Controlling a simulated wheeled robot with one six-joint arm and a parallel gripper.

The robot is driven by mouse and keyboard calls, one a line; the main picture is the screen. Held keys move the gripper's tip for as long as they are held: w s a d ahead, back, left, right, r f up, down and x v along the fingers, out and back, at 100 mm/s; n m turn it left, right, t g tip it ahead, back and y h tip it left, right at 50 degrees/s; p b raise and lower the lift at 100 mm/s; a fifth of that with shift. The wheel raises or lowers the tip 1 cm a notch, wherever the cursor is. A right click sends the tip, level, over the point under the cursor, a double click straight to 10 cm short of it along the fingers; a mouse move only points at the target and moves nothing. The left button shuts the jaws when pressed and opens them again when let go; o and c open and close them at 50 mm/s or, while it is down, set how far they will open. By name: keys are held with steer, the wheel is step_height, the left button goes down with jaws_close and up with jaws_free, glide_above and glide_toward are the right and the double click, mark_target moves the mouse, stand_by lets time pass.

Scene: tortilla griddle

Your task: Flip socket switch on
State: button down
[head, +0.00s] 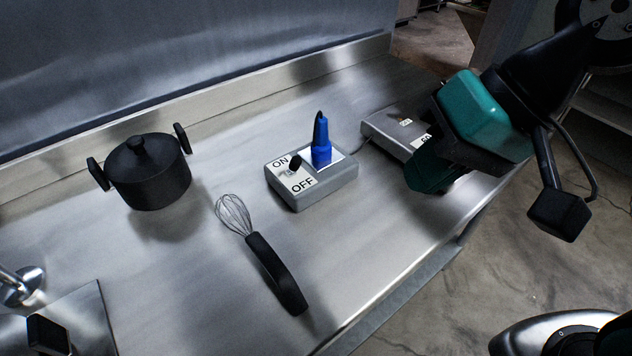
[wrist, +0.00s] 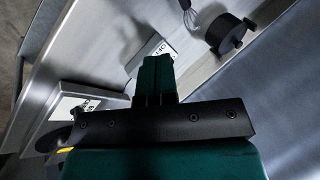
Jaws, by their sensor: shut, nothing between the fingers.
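The grey socket box (head: 328,192) sits in the middle of the steel counter in the head view. A blue plug (head: 321,152) stands upright in it. Its black toggle switch (head: 295,163) is between the ON and OFF labels; I cannot tell for sure which way it is set. My gripper (head: 428,180) is shut and empty, to the right of the box and apart from it, above the counter's front right part. In the wrist view my closed green fingers (wrist: 155,65) cover part of the socket box (wrist: 150,47), and the switch is hidden.
A flat metal device (head: 385,132) with labels lies right of the box, partly behind my gripper. A whisk (head: 268,262) lies to the front left. A black lidded pot (head: 150,175) stands at the left. The counter around the box's front is clear.

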steer(key=w+f+m+t+y+b, duration=0.2)
steer(key=w+f+m+b, duration=0.4)
steer(key=m, duration=0.6)
steer(key=w+f+m+t+y+b, duration=0.3)
steer(key=w+f+m+t+b, duration=0.2)
steer(key=f+m+b, duration=0.5)
steer(key=w+m+b, duration=0.1)
steer(key=m+b, duration=0.2)
steer(key=shift+w, duration=0.25)
steer(key=p, duration=1.2)
glide_toward(295, 166)
step_height(295, 166, down, 3)
steer(key=d, duration=0.1)
steer(key=w+a, duration=0.1)
steer(key=w+a+f+p, duration=0.1)
steer(key=shift+w+f, duration=0.3)
steer(key=shift+w+a+r+p, duration=0.4)
steer(key=shift+w+a+p, duration=0.05)
steer(key=shift+a, duration=0.25)
steer(key=shift+w+a+r+p, duration=0.35)
steer(key=shift+w+a+p, duration=0.15)
steer(key=shift+a, duration=0.2)
